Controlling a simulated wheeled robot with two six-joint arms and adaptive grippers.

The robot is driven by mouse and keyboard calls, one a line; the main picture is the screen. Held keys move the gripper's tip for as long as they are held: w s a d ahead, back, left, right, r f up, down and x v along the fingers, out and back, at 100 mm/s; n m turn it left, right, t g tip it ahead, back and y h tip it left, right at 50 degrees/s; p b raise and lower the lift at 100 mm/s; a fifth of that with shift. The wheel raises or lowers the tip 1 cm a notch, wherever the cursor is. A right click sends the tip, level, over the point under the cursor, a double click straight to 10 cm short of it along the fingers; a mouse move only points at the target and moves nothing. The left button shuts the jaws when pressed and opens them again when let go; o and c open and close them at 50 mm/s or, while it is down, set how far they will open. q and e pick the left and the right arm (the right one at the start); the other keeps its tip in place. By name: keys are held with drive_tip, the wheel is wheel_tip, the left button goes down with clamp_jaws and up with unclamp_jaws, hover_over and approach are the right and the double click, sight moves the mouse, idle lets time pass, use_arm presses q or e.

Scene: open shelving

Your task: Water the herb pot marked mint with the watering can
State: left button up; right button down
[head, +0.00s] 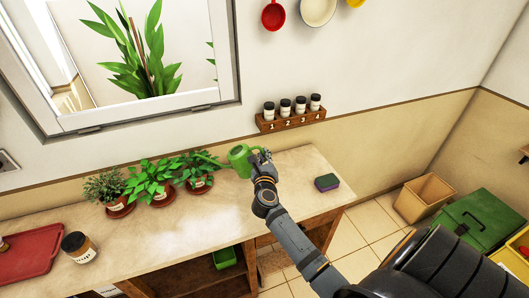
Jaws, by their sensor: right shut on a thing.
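The green watering can (239,157) is at the back of the counter, with its spout pointing left to the rightmost herb pot. My right gripper (261,158) is shut on the can at its right side, and the fingers are partly hidden. Three potted herbs stand in a row under the window: a fine-leaved grey-green one (106,188) at left, a broad-leaved one (149,178) in the middle and another leafy one (197,172) at right. Each has a brown pot with a pale label too small to read. My left gripper is not in view.
A dark-lidded jar (78,247) and a red tray (27,253) are at left. A wooden rack (290,122) of numbered jars hangs on the wall. The counter's middle front is clear.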

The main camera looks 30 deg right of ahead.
drive_tip(key=shift+r, duration=0.4)
drive_tip(key=shift+w+r+n+p, duration=0.35)
drive_tip(key=shift+r+n+p, duration=0.05)
drive_tip(key=shift+p, duration=0.6)
drive_tip(key=shift+r, duration=0.25)
use_arm(q)
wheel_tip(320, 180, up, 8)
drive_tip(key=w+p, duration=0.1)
drive_tip(key=p, duration=0.4)
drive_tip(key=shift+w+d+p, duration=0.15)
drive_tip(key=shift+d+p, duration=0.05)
drive_tip(key=shift+p, duration=0.1)
use_arm(e)
drive_tip(key=shift+w+a+r+n, duration=0.2)
drive_tip(key=shift+r+n, duration=0.15)
drive_tip(key=shift+r, duration=0.25)
drive_tip(key=shift+w+a+r+n, duration=0.15)
drive_tip(key=shift+r+n, duration=0.15)
drive_tip(key=shift+r, duration=0.25)
drive_tip(key=shift+w+a+r+n, duration=0.1)
drive_tip(key=shift+a+r+n, duration=0.1)
drive_tip(key=shift+r+n, duration=0.3)
drive_tip(key=shift+r, duration=0.1)
